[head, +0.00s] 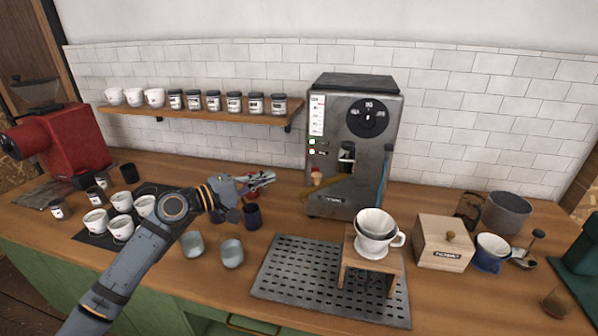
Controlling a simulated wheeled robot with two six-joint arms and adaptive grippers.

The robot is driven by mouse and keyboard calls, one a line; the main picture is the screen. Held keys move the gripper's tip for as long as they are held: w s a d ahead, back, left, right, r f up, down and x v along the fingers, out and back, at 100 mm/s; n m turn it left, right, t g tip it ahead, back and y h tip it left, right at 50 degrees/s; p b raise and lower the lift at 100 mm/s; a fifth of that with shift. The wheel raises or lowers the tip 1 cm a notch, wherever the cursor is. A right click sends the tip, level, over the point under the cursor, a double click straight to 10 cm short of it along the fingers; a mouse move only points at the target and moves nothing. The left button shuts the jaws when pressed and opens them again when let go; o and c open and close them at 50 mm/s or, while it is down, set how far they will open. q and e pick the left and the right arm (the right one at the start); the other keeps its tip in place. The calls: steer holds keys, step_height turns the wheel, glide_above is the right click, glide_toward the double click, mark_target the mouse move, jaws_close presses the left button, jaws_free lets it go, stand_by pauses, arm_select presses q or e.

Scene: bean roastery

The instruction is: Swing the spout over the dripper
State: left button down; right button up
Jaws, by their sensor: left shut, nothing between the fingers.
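The white dripper (376,222) sits on a small wooden stand (369,268) on the perforated drip tray. The grey machine (350,145) stands behind it against the tiled wall. A brass-coloured bar (314,190), which looks like the spout, angles off the machine's front to the left of the dripper. A small pinkish knob (317,177) shows at it; how they join is too small to tell. My left gripper (268,179) is shut and empty, left of the bar and apart from it, pointing right. My right gripper is out of view.
Dark blue cups (252,216) stand just below my left gripper, with grey-blue cups (232,253) nearer the front. The perforated drip tray (281,276) lies before the machine. A wooden box (444,242) and a blue dripper (490,253) stand right of the stand.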

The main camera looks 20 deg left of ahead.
mark_target(325, 181)
arm_select(q)
steer(key=w+d+p, duration=0.3)
steer(key=d+p, duration=0.2)
steer(key=d, duration=0.3)
steer(key=shift+w+d+f, duration=0.15)
steer(key=shift+w+f, duration=0.05)
steer(key=shift+w, duration=0.2)
steer(key=shift+p, duration=0.3)
